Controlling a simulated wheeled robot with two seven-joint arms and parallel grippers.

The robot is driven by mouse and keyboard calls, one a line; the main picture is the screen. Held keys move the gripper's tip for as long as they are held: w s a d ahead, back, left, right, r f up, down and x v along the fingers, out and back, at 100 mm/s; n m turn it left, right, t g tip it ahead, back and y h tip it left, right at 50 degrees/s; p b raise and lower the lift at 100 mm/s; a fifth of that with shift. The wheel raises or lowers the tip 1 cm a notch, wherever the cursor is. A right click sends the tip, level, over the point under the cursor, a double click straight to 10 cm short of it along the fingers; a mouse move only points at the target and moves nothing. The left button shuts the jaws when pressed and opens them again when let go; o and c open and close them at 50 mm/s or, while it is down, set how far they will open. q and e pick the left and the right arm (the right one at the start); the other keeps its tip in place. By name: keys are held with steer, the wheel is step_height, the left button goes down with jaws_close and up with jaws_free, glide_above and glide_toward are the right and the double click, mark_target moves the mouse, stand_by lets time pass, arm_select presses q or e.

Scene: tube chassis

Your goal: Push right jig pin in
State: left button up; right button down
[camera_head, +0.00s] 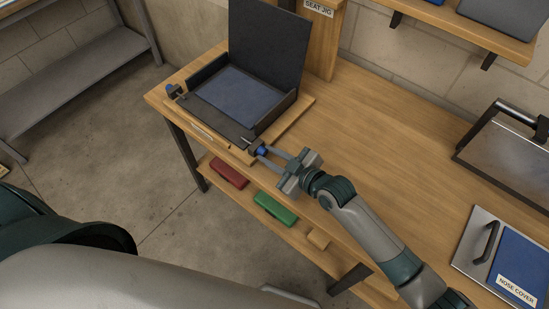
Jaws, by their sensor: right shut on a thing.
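The seat jig (297,110) stands on the wooden table, a dark open box with its lid raised and a blue panel (237,96) lying inside. The right jig pin (262,151) has a blue knob and sits at the jig's front right corner. My right gripper (266,155) is shut on this pin, and its fingers hide part of the knob. How deep the right pin sits cannot be told. My left gripper is out of view.
On the lower shelf lie a red block (229,173), a green block (274,209) and a small wooden block (318,239). A panel marked NOSE COVER (521,262) and a metal case (505,155) are at the right. The middle of the table (400,150) is clear.

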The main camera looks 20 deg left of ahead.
steer(key=c, duration=1.5)
jaws_free()
steer(key=shift+a, duration=0.15)
steer(key=shift+c, duration=0.2)
steer(key=shift+d, duration=0.2)
steer(key=shift+s+d, duration=0.15)
steer(key=b+v, duration=0.3)
steer(key=v, duration=1.3)
steer(key=shift+d+r, duration=0.2)
steer(key=shift+r, duration=0.05)
steer(key=shift+s, duration=0.25)
